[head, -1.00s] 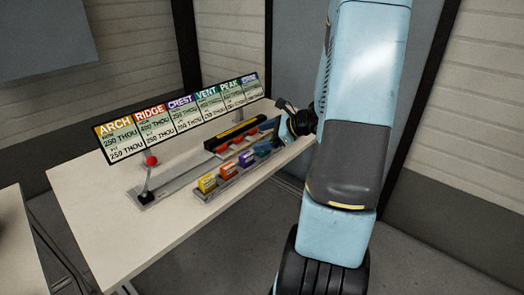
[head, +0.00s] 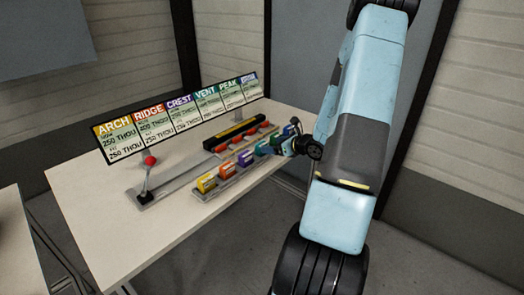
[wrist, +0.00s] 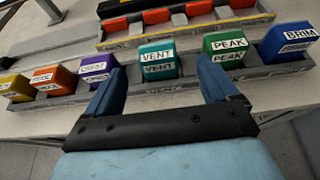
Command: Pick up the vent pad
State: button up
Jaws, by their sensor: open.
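The vent pad is a teal block (wrist: 158,62) labelled VENT, seated in the grey tray in the wrist view. It also shows in the head view (head: 262,148), partly crowded by its neighbours. My gripper (wrist: 162,85) is open and empty in the wrist view, with its two blue fingers apart. The vent pad appears between and beyond the fingertips, and I see no contact. In the head view my gripper (head: 294,138) is at the right end of the pad row, partly hidden by my wrist.
The purple CREST pad (wrist: 95,67) and green PEAK pad (wrist: 228,47) flank the vent pad. Orange (wrist: 52,77), yellow (wrist: 14,86) and blue BRIM (wrist: 290,42) pads share the tray. Behind is a rack with red blocks (wrist: 157,16). A red-knobbed lever (head: 150,161) and label board (head: 180,118) stand left.

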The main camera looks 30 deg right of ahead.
aim_at(262, 143)
jog(key=shift+x, duration=3.35)
jog(key=shift+s+a+f, duration=0.1)
jog(key=shift+a+f, duration=0.05)
jog(key=shift+c, duration=0.5)
jog(key=c, duration=1)
jog(key=shift+o, duration=0.2)
